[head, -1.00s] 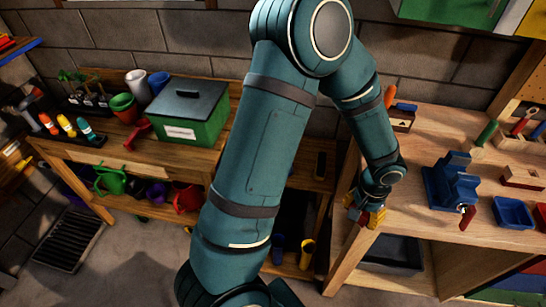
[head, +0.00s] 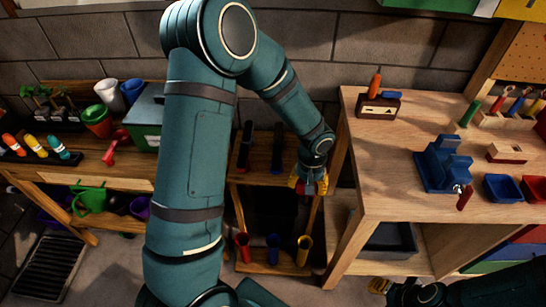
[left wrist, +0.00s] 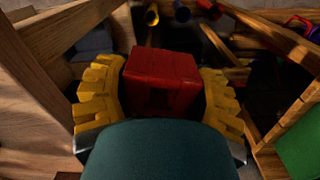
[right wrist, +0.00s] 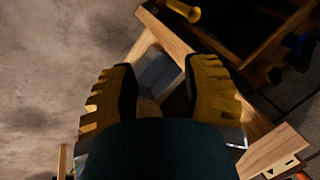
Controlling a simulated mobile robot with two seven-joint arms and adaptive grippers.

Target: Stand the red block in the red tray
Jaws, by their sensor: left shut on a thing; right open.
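My left gripper (head: 312,187) is shut on the red block (left wrist: 162,82), which sits between the yellow fingers in the left wrist view. In the head view it hangs just left of the wooden workbench, in front of a low rack. The red tray (head: 535,188) is on the workbench at the right picture edge, partly cut off, beside a blue tray (head: 503,188). It looks empty where visible. My right gripper (right wrist: 165,85) is open, with nothing held between its fingers; in the head view it shows low, by the workbench's lower part.
A blue vise (head: 443,165) stands on the workbench (head: 390,160), left of the trays. A screwdriver block (head: 378,106) is at the back left corner. The near left bench top is clear. The rack (head: 270,267) holds coloured cups. A bench leg is close to the left gripper.

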